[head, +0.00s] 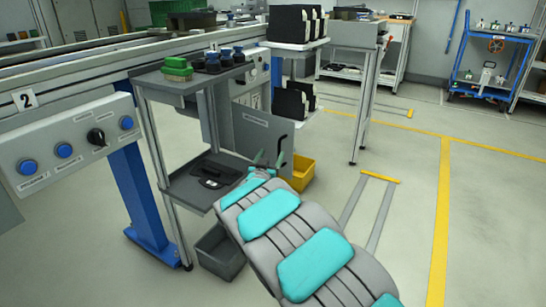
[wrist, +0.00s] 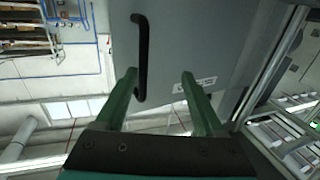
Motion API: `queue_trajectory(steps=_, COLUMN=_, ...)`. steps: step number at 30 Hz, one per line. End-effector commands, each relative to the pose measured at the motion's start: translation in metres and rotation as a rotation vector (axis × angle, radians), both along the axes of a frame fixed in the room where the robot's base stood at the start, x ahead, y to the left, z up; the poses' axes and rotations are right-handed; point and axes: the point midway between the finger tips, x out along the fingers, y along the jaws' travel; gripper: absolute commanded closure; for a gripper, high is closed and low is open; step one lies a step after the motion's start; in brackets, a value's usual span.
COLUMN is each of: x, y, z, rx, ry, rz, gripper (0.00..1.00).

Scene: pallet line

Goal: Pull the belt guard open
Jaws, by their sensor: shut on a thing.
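The belt guard (head: 261,132) is a grey panel with a small white label, below the conveyor near the middle of the head view. In the wrist view the guard (wrist: 200,35) fills the upper middle, with a black bar handle (wrist: 141,50) on its face. My gripper (head: 268,160) is at the guard's front, at its lower part.
A grey shelf cart (head: 188,185) stands left of the guard, with a dark bin (head: 219,252) on the floor below. A yellow bin (head: 302,172) sits just behind my gripper. A control box (head: 70,150) is at the left.

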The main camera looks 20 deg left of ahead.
Motion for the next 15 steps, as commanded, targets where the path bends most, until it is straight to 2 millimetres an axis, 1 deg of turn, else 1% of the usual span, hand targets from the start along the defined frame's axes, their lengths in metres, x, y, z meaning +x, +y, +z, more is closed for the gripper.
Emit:
queue_trajectory(steps=1, x=-0.004, y=0.010, z=0.001, rx=-0.005, ry=-0.003, rz=0.019, gripper=0.73)
queue_trajectory(steps=5, x=-0.006, y=0.011, z=0.002, rx=-0.005, ry=-0.003, rz=0.019, gripper=0.73)
queue_trajectory(steps=15, x=-0.021, y=0.019, z=0.002, rx=-0.002, ry=0.000, rz=0.010, gripper=0.73)
